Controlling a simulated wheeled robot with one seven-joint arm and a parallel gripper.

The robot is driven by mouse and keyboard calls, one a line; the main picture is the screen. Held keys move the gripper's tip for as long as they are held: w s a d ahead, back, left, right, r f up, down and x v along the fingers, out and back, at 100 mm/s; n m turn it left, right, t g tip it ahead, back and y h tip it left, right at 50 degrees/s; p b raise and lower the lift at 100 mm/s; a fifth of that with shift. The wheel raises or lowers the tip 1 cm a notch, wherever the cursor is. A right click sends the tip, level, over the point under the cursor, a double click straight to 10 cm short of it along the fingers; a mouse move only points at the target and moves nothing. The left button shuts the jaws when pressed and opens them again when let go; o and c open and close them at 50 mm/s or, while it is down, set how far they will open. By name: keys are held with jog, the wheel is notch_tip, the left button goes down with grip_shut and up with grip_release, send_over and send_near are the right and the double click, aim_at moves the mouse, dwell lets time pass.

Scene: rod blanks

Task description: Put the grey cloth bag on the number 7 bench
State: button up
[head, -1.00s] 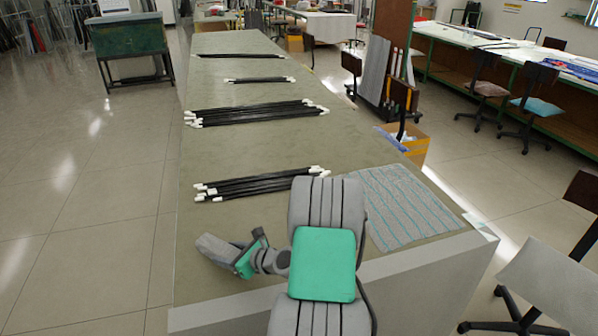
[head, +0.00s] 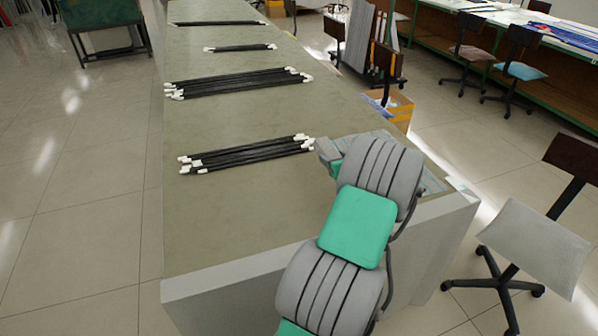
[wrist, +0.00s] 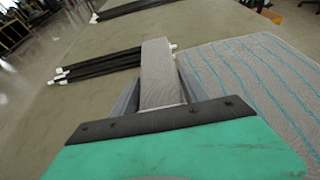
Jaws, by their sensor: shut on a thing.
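My gripper (wrist: 158,95) is shut on a long, narrow grey thing, which I take to be the grey cloth bag (wrist: 157,72). In the wrist view it sticks out forward from between the jaws. In the head view the bag (head: 327,151) shows just past my arm, at the right end of the nearest rods; the jaws are mostly hidden by the arm. It is over the long grey-green bench (head: 235,215); I cannot tell if it touches the top. I see no number 7 on any bench.
A grey cloth with teal stripes (wrist: 245,75) lies flat at the bench's near right, partly behind my arm in the head view. Black rods with white ends (head: 245,154) lie in several bundles. The near left top is clear. A chair (head: 530,245) stands at the right.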

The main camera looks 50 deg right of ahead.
jog(key=w+a+f, duration=0.2)
jog(key=a, duration=0.3)
jog(key=p, duration=0.1)
send_over(307, 203)
jog(key=f, duration=0.6)
jog(key=shift+a+f, duration=0.2)
jog(key=shift+f, duration=0.2)
jog(key=shift+d+f, duration=0.2)
jog(key=shift+f, duration=1)
jog(key=shift+f, duration=0.25)
jog(key=o, duration=1.4)
jog(key=shift+r, duration=0.1)
jog(key=shift+o, duration=0.2)
